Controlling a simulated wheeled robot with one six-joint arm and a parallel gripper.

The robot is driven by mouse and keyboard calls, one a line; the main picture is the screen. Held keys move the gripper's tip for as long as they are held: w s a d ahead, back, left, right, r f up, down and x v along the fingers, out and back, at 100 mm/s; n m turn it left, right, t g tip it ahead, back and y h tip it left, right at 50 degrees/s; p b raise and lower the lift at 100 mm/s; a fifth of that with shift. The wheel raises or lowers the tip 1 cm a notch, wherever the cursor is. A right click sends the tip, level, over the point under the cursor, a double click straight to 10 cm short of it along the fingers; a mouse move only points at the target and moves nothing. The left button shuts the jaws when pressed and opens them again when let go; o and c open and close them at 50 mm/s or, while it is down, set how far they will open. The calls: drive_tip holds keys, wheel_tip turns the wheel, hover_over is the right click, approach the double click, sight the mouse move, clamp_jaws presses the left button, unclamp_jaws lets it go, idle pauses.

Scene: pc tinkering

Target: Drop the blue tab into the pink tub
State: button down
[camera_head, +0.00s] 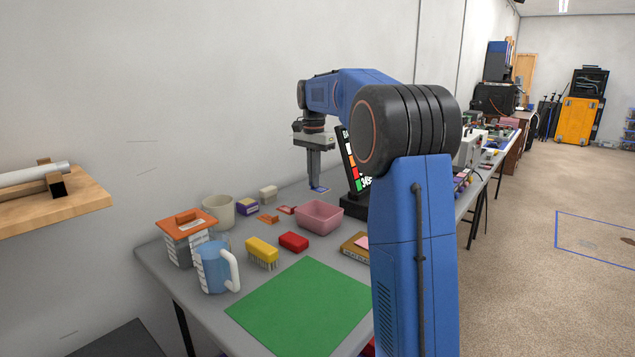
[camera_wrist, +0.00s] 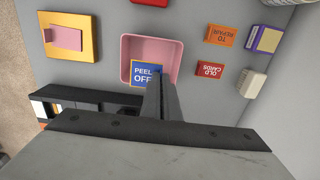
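The blue tab, marked "PEEL OFF" (camera_wrist: 146,75), is at the tips of my gripper (camera_wrist: 161,84). The fingers are close together and look shut on the tab's edge. In the head view the blue tab (camera_head: 321,189) hangs under my gripper (camera_head: 314,185), above the table. The pink tub (camera_head: 321,222) stands on the table below and in front of it, and looks empty. In the wrist view the tab overlaps the lower part of the pink tub (camera_wrist: 150,48); the fingers hide the tub's lower right corner.
A black stand with a coloured sign (camera_head: 350,160) is close right of my gripper.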

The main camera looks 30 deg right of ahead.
sight(314, 208)
drive_tip(key=shift+a+f, duration=0.15)
drive_tip(key=shift+f, duration=5.25)
drive_tip(key=c, duration=2)
unclamp_jaws()
drive_tip(key=shift+o, duration=0.3)
drive_tip(key=shift+r, duration=4)
